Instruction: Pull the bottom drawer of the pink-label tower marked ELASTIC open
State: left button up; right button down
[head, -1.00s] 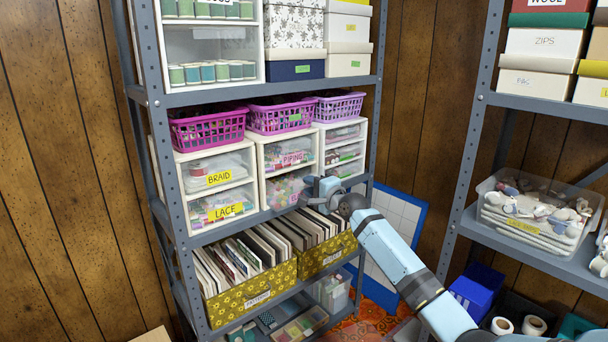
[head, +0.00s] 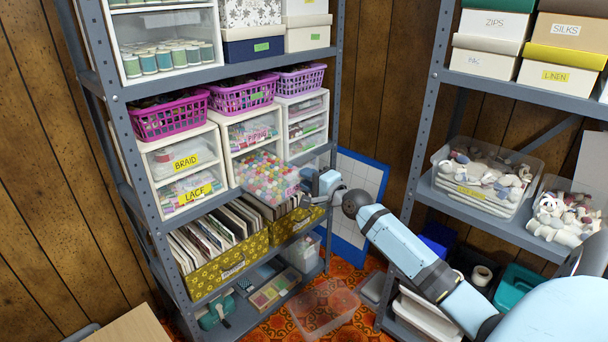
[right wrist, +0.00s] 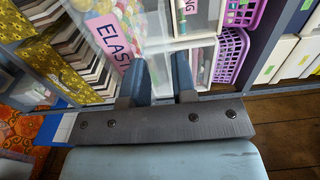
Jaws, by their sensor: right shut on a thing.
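The pink-label tower (head: 229,150) stands in the middle of the shelf, with a drawer labelled PIPING (head: 255,138) above. Its bottom drawer (head: 268,178) sticks well out past the shelf edge, full of small pastel balls. The pink ELASTIC label (right wrist: 110,40) shows on its front in the right wrist view. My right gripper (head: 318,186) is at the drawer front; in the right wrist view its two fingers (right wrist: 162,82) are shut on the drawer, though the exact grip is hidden. My left gripper is not in view.
The yellow-label tower (head: 183,168) is to the left and another tower (head: 306,125) to the right. Patterned file boxes (head: 232,262) sit below the drawer. A second rack with a clear bin (head: 480,185) stands at right. A clear box (head: 322,308) is on the rug.

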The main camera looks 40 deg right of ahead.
jog(key=shift+a+f, duration=0.1)
jog(key=shift+f, duration=0.15)
jog(key=c, duration=1)
grip_release()
jog(key=shift+w, duration=0.1)
jog(key=shift+r, duration=0.1)
pick_arm(q)
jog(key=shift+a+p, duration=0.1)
jog(key=shift+p, duration=0.6)
pick_arm(e)
jog(key=s+d, duration=0.1)
jog(key=s, duration=1.3)
